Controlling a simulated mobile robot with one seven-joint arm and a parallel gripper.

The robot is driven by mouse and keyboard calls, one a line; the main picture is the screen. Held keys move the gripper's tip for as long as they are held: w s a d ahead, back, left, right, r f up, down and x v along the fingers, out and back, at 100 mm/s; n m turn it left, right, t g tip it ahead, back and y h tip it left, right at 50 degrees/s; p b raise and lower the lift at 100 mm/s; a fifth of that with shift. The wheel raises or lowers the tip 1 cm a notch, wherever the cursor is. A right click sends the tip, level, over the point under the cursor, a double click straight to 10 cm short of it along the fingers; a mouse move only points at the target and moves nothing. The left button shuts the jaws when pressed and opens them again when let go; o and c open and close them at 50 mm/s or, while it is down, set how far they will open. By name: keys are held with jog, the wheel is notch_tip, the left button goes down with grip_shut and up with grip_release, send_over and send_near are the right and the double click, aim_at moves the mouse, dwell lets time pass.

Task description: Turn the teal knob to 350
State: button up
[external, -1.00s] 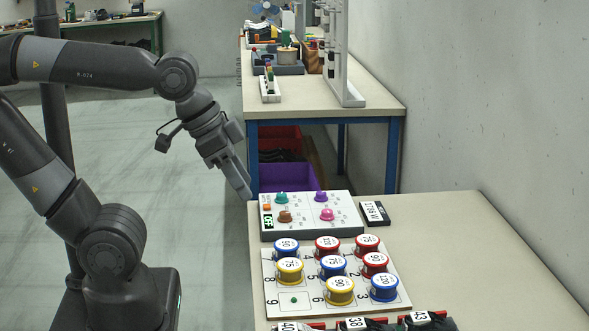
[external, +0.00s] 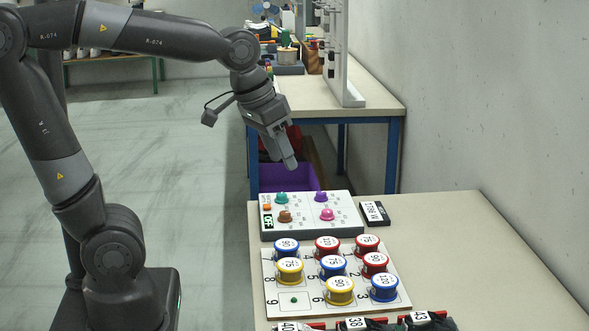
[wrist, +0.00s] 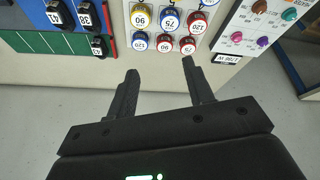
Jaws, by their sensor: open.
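The teal knob (external: 282,198) sits at the upper left of a white control panel (external: 345,222) on the near table. It also shows at the upper right of the wrist view (wrist: 289,14). The panel also carries a brown knob (external: 285,216), a purple knob (external: 320,197), a pink knob (external: 327,214) and a small display reading OFF (external: 267,221). My gripper (external: 291,164) is above and behind the panel, apart from the teal knob. In the wrist view its two fingers (wrist: 160,88) are spread with nothing between them. The knob's dial setting is too small to read.
A board (external: 263,270) with several numbered red, blue and yellow spools lies in front of the panel. A dark label block (external: 375,213) lies right of the panel. A wall (external: 490,100) bounds the right side. The table's right part (external: 470,250) is bare.

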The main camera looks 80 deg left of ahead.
jog(key=w+a+f+n+g, duration=0.1)
jog(key=w+a+n, duration=0.35)
jog(key=a, duration=0.55)
jog(key=n+g, duration=0.3)
jog(key=n, duration=0.6)
send_near(281, 194)
jog(key=shift+h, duration=0.4)
jog(key=f, duration=0.8)
jog(key=shift+w+a, duration=0.15)
jog(key=shift+a, duration=0.1)
jog(key=shift+c, duration=0.3)
jog(key=c, duration=0.9)
